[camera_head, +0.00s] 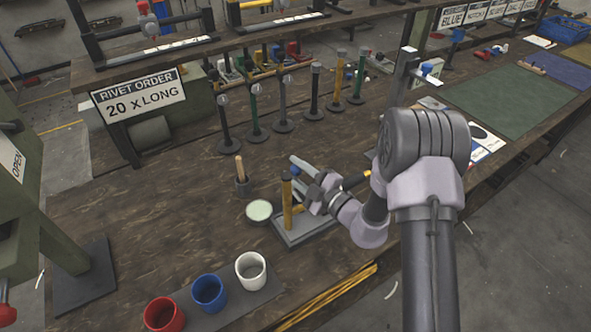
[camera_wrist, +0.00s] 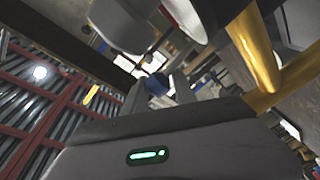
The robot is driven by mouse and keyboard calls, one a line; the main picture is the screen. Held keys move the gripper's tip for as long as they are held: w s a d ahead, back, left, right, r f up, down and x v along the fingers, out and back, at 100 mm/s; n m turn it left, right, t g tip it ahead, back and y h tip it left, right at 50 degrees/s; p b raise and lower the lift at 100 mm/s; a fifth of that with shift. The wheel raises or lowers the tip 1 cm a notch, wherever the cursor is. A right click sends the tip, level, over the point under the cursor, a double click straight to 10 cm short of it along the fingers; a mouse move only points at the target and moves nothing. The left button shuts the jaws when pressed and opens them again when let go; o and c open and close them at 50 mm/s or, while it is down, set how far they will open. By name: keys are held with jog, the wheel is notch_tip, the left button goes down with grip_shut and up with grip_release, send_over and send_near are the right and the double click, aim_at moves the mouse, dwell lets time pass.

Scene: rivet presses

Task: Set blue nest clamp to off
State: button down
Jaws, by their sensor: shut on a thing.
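My gripper (camera_head: 308,190) is at the yellow-post stand (camera_head: 287,203), on the middle of the bench. A small blue part (camera_head: 294,171) shows at its fingertips, beside a pale cylinder (camera_head: 301,163). In the wrist view the blue part (camera_wrist: 157,85) shows between the two grey fingers, and the gripper is shut on it. I take it for the blue nest clamp, but its shape and setting are mostly hidden. The yellow post and arm (camera_wrist: 257,55) are close at the right in that view.
A pale round dish (camera_head: 259,211) and a small pot with a wooden handle (camera_head: 242,183) stand just left. Red (camera_head: 163,315), blue (camera_head: 209,292) and white (camera_head: 251,271) cups stand in front. Several upright posts stand behind.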

jog(key=shift+w+d+r, duration=0.15)
jog(key=shift+w+r, duration=0.05)
